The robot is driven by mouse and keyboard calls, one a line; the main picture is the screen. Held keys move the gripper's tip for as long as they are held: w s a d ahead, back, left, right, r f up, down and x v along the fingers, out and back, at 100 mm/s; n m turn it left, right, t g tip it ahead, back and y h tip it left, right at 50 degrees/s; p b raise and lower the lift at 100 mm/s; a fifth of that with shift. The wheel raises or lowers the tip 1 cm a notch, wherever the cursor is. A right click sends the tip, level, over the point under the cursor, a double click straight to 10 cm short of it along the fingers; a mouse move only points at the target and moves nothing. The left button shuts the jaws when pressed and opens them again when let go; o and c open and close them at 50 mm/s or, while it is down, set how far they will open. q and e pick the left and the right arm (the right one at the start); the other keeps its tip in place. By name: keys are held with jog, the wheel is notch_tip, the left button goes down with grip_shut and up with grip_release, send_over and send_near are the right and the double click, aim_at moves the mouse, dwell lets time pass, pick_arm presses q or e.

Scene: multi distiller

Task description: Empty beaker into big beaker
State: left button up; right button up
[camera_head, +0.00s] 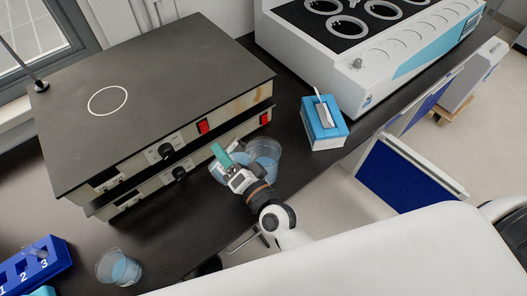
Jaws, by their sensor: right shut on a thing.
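My right gripper (229,160) reaches in from the lower right, over the bench in front of the stacked hot plates. It is shut on a clear beaker (216,171) with light blue content, mostly hidden behind the gripper. A larger-looking clear beaker (267,150), also with blue content, is right beside it on the right; I cannot tell whether the two touch or how far the held one is tilted. Another clear beaker (118,268) with pale blue content stands on the bench at the lower left. My left gripper is not in view.
Two stacked dark-topped hot plates (150,85) take up the bench's back left. A blue tissue box (324,125) stands to the right, before a white machine with round openings (375,55). A blue numbered rack (35,265) is at lower left. Bare dark bench (185,235) lies between.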

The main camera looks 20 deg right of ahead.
aim_at(235, 139)
jog(key=shift+f+b, duration=0.4)
jog(key=shift+r+m, duration=0.25)
jog(key=shift+m, duration=0.15)
jog(key=shift+d+r, duration=0.1)
jog(key=shift+r+m, duration=0.25)
jog(key=shift+m, duration=0.45)
jog(key=shift+w+d+r+m+p, duration=0.15)
jog(key=shift+d+r+m+p, duration=0.15)
jog(key=shift+d+r+p, duration=0.1)
jog(key=shift+w+d+r, duration=0.1)
jog(key=shift+d+r, duration=0.05)
jog(key=shift+r, duration=0.1)
jog(key=shift+w+d+r+m+p, duration=0.1)
jog(key=shift+d+r+m+p, duration=0.3)
jog(key=shift+r+m+p, duration=0.15)
jog(key=shift+w+d+r+m+p, duration=0.1)
jog(key=shift+d+r+m+p, duration=0.1)
jog(key=shift+m+p, duration=0.3)
jog(key=shift+w+d+r+m+p, duration=0.15)
jog(key=shift+r+m+p, duration=0.1)
jog(key=shift+m, duration=0.3)
jog(key=shift+s, duration=0.1)
